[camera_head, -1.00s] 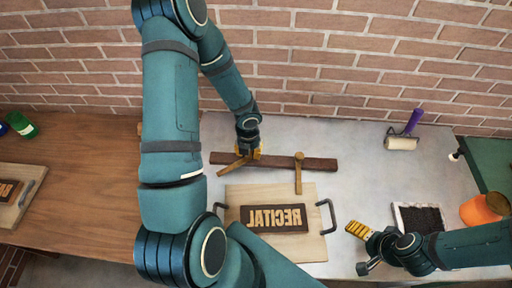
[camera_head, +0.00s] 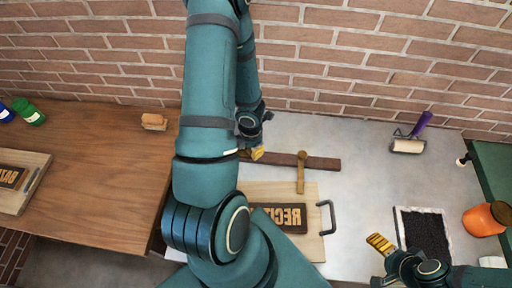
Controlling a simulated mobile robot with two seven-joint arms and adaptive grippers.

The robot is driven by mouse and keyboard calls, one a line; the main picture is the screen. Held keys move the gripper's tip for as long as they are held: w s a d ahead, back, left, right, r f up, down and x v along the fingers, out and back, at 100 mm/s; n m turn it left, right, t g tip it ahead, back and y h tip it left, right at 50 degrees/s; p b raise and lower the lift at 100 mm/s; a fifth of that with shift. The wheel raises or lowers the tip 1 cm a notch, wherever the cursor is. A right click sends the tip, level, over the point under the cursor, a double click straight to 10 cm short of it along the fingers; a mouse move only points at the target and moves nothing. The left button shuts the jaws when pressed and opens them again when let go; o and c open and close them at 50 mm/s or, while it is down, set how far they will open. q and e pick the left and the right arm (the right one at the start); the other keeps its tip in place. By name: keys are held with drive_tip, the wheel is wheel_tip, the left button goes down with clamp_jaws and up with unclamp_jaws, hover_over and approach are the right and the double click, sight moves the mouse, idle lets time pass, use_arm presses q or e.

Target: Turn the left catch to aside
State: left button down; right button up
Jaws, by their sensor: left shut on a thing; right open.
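A dark wooden bar (camera_head: 325,163) lies along the back of the pale board (camera_head: 313,242). The right catch (camera_head: 300,175), a light wooden strip on a round pivot, points from the bar toward the board. The left catch is hidden behind my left arm and gripper. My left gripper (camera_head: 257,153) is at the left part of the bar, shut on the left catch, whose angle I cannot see. A dark block with raised mirrored letters (camera_head: 288,218) sits on the board, partly covered by my arm. My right gripper (camera_head: 381,244) is open and empty, right of the board.
A black handle (camera_head: 328,217) stands on the board's right side. A small block (camera_head: 154,122) lies on the left wooden table (camera_head: 110,175).

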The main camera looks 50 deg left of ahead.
use_arm(q)
drive_tip(key=shift+s+f, duration=0.1)
idle(0.4)
drive_tip(key=c, duration=0.6)
unclamp_jaws()
drive_tip(key=shift+a+r, duration=0.1)
drive_tip(key=shift+r, duration=0.65)
wheel_tip(320, 180, up, 11)
drive_tip(key=shift+f, duration=0.2)
drive_tip(key=shift+d, duration=0.2)
